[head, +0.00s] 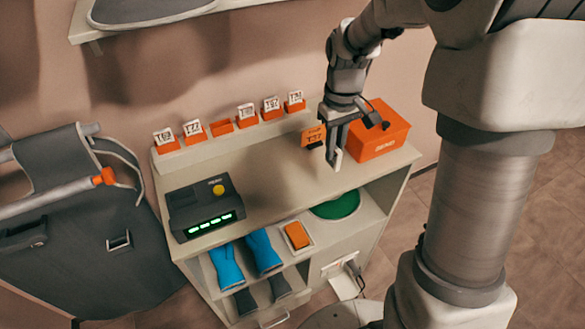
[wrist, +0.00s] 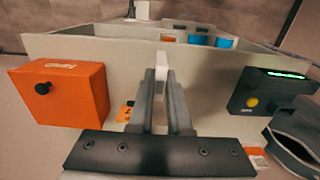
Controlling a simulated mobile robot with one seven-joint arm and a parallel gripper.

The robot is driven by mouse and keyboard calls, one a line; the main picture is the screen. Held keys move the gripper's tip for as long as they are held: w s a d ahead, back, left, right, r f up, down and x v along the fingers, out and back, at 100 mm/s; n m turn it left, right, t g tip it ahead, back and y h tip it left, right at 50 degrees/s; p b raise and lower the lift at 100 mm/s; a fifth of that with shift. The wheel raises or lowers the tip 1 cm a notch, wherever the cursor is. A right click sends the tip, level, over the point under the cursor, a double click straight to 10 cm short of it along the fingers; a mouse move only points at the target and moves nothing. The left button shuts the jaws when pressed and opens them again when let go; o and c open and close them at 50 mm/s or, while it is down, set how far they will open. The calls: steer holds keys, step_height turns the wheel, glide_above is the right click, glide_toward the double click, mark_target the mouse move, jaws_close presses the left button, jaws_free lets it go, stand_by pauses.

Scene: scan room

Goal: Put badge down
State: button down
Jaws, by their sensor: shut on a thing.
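My gripper (head: 335,156) is above the right part of the counter, with its fingers close together. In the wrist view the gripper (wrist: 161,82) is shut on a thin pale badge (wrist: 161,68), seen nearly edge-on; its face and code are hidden. Several white badges with black codes, such as the leftmost badge (head: 163,135), stand in orange holders on the back ledge. One orange holder (head: 221,127) there is empty. An orange lettered plate (head: 313,137) shows just left of my gripper in the head view; I cannot tell whether it touches the fingers.
An orange box (head: 378,130) stands at the counter's right end. A black device (head: 205,207) with green lights and a yellow button stands at the left. The counter (head: 275,180) is clear between them. Shelves below hold blue items (head: 263,250) and a green round pad (head: 336,205).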

steer(key=shift+w+a+f+p, duration=0.25)
steer(key=shift+w+a+f, duration=0.75)
steer(key=shift+a+f, duration=0.65)
steer(key=shift+w+a+f+p, duration=0.3)
steer(key=shift+w+a+f, duration=0.9)
steer(key=shift+f, duration=0.7)
steer(key=shift+w+a+f+p, duration=0.25)
steer(key=shift+w+a+f, duration=0.6)
steer(key=shift+a+f, duration=0.85)
steer(key=shift+f, duration=0.25)
steer(key=c, duration=0.9)
jaws_free()
steer(key=shift+o, duration=0.2)
steer(key=shift+r, duration=0.1)
